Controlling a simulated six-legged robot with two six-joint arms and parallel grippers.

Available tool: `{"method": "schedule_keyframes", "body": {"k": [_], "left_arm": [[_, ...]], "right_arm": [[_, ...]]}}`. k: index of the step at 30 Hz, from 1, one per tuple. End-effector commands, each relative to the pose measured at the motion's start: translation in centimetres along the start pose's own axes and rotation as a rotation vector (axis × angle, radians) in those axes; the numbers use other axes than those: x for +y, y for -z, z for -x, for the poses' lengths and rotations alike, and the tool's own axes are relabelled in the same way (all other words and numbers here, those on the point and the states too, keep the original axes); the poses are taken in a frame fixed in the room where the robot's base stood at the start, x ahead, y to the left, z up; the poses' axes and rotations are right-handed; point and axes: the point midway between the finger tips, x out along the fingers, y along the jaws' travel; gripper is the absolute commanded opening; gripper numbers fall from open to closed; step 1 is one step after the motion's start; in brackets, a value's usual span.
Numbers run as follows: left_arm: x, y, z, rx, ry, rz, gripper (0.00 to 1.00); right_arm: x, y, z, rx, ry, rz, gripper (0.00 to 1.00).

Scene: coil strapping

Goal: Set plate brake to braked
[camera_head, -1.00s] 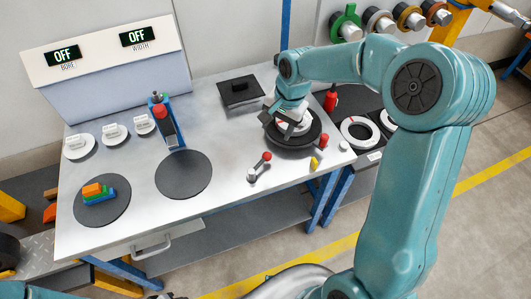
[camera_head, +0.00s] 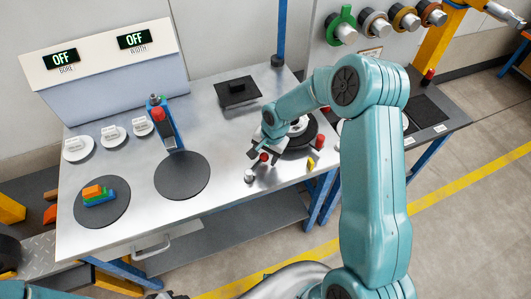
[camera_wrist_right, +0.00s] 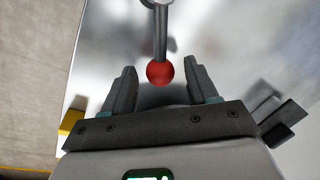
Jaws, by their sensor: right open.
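The plate brake appears to be the small lever with a red ball knob (camera_head: 264,157) and a grey pivot (camera_head: 250,175) at the table's front edge, beside the dark round plate (camera_head: 326,128). My right gripper (camera_head: 258,150) is open at the knob. In the right wrist view the red knob (camera_wrist_right: 160,72) lies between and slightly beyond the open fingertips (camera_wrist_right: 164,80), with a gap on each side. The lever's rod runs up to its pivot (camera_wrist_right: 157,3). A dark part at the bottom edge of the head view may be my left gripper; its jaws cannot be made out.
A second red-topped piece (camera_head: 320,142) and a yellow piece (camera_head: 310,162) stand right of the lever. A dark disc (camera_head: 182,176) is to the left, with clear metal table between.

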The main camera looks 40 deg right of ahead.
Motion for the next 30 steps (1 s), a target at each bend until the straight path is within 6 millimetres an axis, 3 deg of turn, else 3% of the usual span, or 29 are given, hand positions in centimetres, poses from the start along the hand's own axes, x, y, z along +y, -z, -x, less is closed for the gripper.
{"method": "schedule_keyframes", "body": {"k": [1, 6, 7, 20, 30], "left_arm": [[0.0, 0.0, 0.0, 0.000, 0.000, 0.000, 0.39], [0.0, 0.0, 0.0, 0.000, 0.000, 0.000, 0.39], [0.0, 0.0, 0.0, 0.000, 0.000, 0.000, 0.39], [-0.1, 0.0, -0.3, 0.000, 0.000, 0.000, 0.39], [-0.6, 0.0, -1.6, 0.000, 0.000, 0.000, 0.39]], "right_arm": [[0.0, 0.0, 0.0, 0.000, 0.000, 0.000, 0.58], [0.0, 0.0, 0.0, 0.000, 0.000, 0.000, 0.03], [0.0, 0.0, 0.0, 0.000, 0.000, 0.000, 0.00], [-0.6, 0.1, -0.2, -0.015, -0.001, 0.075, 0.00], [-2.7, 0.2, -0.8, -0.066, 0.000, 0.344, 0.00]]}}
